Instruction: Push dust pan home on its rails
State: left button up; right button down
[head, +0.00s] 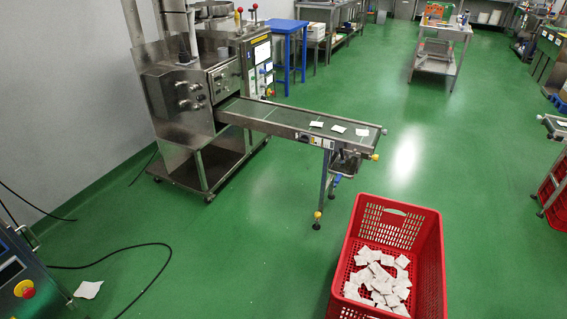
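I cannot clearly pick out the dust pan or its rails. The steel packing machine (185,95) stands at the upper left, with a panel of knobs on its front. Its conveyor (290,121) reaches out to the right and carries a few white teabags (338,128). A small dark metal part (345,163) sits under the conveyor's outer end; I cannot tell what it is. Neither of my grippers is in view.
A red crate (398,216) with many teabags stands on the floor beyond the conveyor's end. Black cables (110,257) cross the floor. The green floor (245,245) between is clear.

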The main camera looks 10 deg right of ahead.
aim_at(348, 170)
jog(key=i+j, duration=0.15)
jog(key=i, duration=0.35)
jog(key=i+j, duration=0.2)
jog(key=i, duration=0.35)
